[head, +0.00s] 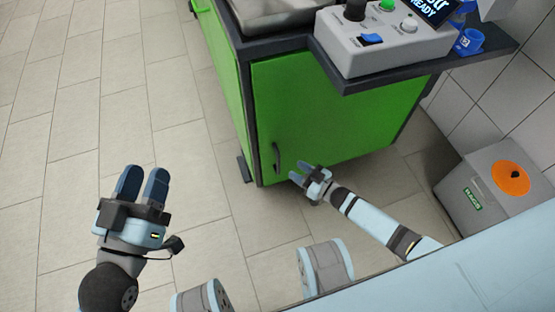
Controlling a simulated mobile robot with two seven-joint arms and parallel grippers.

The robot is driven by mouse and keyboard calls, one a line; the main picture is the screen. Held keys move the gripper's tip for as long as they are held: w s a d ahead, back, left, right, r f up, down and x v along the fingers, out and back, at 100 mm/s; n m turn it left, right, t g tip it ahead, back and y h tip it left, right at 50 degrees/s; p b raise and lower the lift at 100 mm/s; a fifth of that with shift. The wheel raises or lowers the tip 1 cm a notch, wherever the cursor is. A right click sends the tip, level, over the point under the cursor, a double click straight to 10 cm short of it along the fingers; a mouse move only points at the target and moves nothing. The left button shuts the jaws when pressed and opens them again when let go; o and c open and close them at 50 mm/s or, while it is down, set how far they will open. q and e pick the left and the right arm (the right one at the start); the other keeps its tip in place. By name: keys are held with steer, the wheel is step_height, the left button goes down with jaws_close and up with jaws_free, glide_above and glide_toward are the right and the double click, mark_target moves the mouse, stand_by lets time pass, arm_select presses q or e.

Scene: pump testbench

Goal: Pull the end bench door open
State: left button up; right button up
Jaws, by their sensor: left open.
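The green end bench door (335,115) is in the middle of the head view and looks closed in its dark frame. Its dark upright handle (276,157) is near the door's lower left edge. My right gripper (297,171) is just to the right of the handle and low in front of the door. Its fingers look apart, with nothing seen between them, and they do not appear to be around the handle. My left gripper (142,182) is open and empty over the floor, well left of the bench.
A grey control box (350,50) with knobs and buttons sits on a dark shelf (420,68) jutting out above the door. A grey bin (480,205) with an orange round top stands at the right by the tiled wall. The floor left of the bench is clear.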

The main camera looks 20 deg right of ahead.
mark_target(278, 159)
arm_select(q)
step_height(278, 159, down, 4)
steer(key=shift+w+d+r+g+b, duration=0.15)
steer(key=shift+g+b, duration=0.45)
steer(key=shift+b, duration=0.45)
arm_select(e)
steer(key=x, duration=0.8)
steer(key=shift+w+a, duration=0.1)
steer(key=shift+w, duration=0.1)
jaws_close()
